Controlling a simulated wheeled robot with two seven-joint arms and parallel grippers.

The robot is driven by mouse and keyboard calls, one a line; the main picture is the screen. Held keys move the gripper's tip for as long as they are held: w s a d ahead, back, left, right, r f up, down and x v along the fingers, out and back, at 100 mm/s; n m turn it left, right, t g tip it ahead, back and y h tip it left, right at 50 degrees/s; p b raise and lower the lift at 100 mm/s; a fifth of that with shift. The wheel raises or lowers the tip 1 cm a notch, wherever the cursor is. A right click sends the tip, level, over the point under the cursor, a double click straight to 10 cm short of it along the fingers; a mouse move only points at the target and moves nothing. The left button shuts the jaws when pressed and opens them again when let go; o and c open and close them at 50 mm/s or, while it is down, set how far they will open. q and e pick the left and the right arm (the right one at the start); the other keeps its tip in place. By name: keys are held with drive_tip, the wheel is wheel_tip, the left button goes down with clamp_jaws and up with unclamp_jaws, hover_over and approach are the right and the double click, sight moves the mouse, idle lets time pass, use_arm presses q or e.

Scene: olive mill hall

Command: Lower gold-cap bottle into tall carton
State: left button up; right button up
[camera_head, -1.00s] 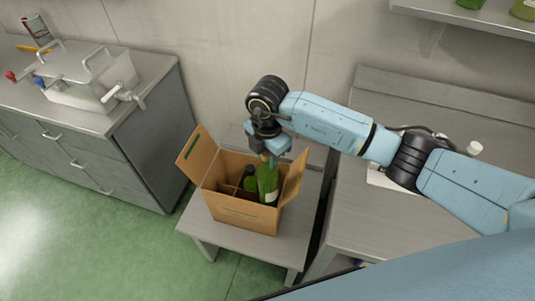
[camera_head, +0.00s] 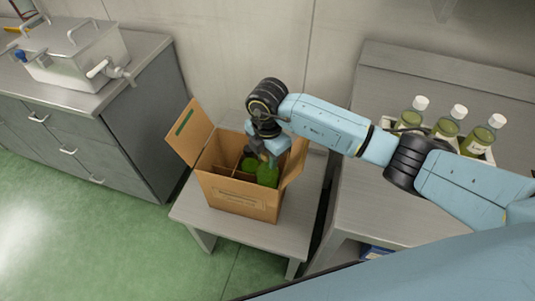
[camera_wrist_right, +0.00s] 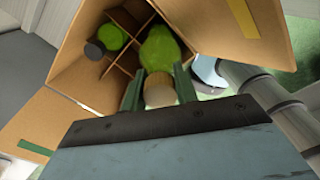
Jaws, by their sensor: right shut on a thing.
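The tall carton (camera_head: 238,200) stands open on a low table, with its flaps spread and dividers inside. My right gripper (camera_head: 268,158) is over the carton's right part, shut on the gold-cap bottle (camera_head: 267,176). The bottle is green and roughly upright, and its lower part is hidden behind the carton's front wall. In the right wrist view the gold cap (camera_wrist_right: 158,91) sits between the fingers, with the green body in a divider cell. Whether its base touches the bottom is hidden. Another green bottle with a dark cap (camera_wrist_right: 95,49) stands in a different cell.
The low table (camera_head: 250,232) has bare space in front of the carton. A grey bench (camera_head: 365,222) at right bears several white-capped bottles (camera_head: 448,124). A grey cabinet with drawers (camera_head: 135,125) stands at left, with a metal tank (camera_head: 75,58) on top. The wall is close behind.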

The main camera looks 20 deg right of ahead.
sight(267, 179)
wheel_tip(267, 179, down, 9)
drive_tip(key=b, duration=0.5)
drive_tip(key=shift+b, duration=0.4)
drive_tip(key=shift+f, duration=0.35)
drive_tip(key=shift+f+b, duration=0.3)
drive_tip(key=shift+b, duration=0.1)
use_arm(q)
wheel_tip(267, 179, down, 8)
drive_tip(key=a, duration=0.2)
drive_tip(key=shift+s+a+r, duration=0.15)
drive_tip(key=shift+a+r, duration=0.1)
drive_tip(key=shift+a, duration=0.05)
use_arm(e)
drive_tip(key=shift+f, duration=0.3)
use_arm(q)
drive_tip(key=shift+d, duration=0.1)
use_arm(e)
drive_tip(key=o, duration=1)
drive_tip(key=shift+o, duration=0.8)
use_arm(q)
drive_tip(key=shift+w+d, duration=0.2)
drive_tip(key=shift+w, duration=0.05)
